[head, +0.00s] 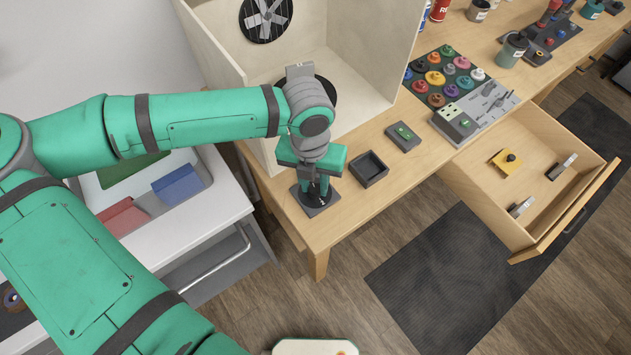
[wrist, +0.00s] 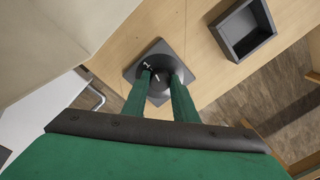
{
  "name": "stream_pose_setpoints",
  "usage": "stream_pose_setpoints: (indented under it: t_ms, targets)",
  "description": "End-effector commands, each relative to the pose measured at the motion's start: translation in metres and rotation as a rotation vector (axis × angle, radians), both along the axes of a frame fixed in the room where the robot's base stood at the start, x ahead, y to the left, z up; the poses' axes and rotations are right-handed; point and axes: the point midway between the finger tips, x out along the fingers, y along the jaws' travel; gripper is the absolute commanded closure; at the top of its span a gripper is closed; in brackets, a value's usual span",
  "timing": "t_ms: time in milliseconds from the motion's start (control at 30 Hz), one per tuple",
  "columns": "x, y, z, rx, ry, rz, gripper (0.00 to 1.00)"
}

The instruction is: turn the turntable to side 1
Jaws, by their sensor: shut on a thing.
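The turntable (head: 329,85) is a dark round disc on the floor of the pale wooden booth (head: 363,80); my wrist hides most of it, and I see no side number. In front of the booth, a dark square base (head: 318,206) with a round knob stands at the table corner. The knob (wrist: 158,84) shows between my fingers in the wrist view, with a small white mark and a white line near it. My gripper (wrist: 160,80) points down and is shut on the knob, one finger on each side. The knob's lower part is partly hidden.
An empty dark square tray (head: 369,168) and a small grey box with a green top (head: 403,136) lie right of the knob. An open drawer (head: 530,180) juts out further right. A fan (head: 266,16) is in the booth's back wall.

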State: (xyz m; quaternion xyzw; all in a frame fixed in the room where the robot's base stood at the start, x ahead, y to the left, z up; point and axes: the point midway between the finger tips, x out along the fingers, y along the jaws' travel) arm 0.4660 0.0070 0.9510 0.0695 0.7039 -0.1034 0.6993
Motion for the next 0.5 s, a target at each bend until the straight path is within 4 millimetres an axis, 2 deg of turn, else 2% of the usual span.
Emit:
stream_pose_setpoints:
  t_ms: [200, 500]
  targets:
    - [0.0003, 0.0003, 0.0008, -0.001, -0.003, 0.151, 0.97]
    - [0.0002, 0.0006, 0.0008, -0.001, -0.003, 0.270, 0.97]
